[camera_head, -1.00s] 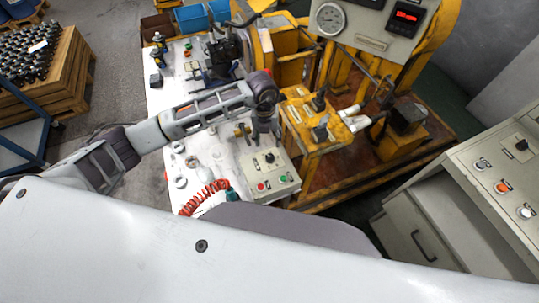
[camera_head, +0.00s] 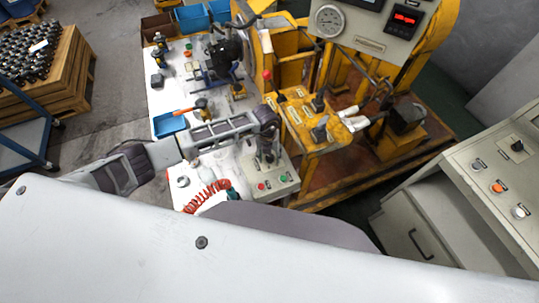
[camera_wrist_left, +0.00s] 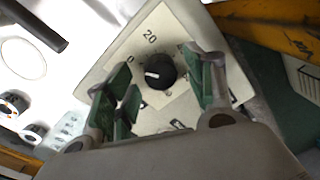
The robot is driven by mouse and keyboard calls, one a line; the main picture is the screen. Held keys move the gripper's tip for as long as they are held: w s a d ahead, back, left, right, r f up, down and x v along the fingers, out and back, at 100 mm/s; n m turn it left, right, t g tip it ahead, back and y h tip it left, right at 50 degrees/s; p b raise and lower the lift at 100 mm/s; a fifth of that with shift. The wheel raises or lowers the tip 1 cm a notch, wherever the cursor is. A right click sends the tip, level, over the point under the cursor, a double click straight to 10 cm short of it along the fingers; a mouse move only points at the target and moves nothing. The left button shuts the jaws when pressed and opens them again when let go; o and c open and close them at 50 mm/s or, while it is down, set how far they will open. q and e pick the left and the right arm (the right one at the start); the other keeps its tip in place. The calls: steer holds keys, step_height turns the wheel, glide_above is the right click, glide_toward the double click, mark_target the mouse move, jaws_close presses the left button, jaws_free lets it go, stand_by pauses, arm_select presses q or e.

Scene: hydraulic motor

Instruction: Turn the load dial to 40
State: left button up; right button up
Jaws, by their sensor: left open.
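The load dial (camera_wrist_left: 160,72) is a round black knob with a white pointer mark on a pale plate printed with 0 and 20. In the left wrist view its mark points left, on the side of the 0; any 40 label is not readable. My left gripper (camera_wrist_left: 160,98) is open, its green-padded fingers spread to either side of the knob; I cannot tell whether they touch it. In the head view the gripper (camera_head: 267,158) is over the control box (camera_head: 284,186) and hides the dial. My right gripper is not in view.
The box's red button (camera_head: 262,186) and green button (camera_head: 283,178) are close in front of the gripper. A red coiled hose (camera_head: 208,196) and a blue tray (camera_head: 170,124) are on the white table (camera_head: 165,95). A yellow machine frame (camera_head: 318,135) stands close on the right.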

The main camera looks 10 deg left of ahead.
arm_select(q)
steer(key=shift+f, duration=0.3)
steer(key=c, duration=1)
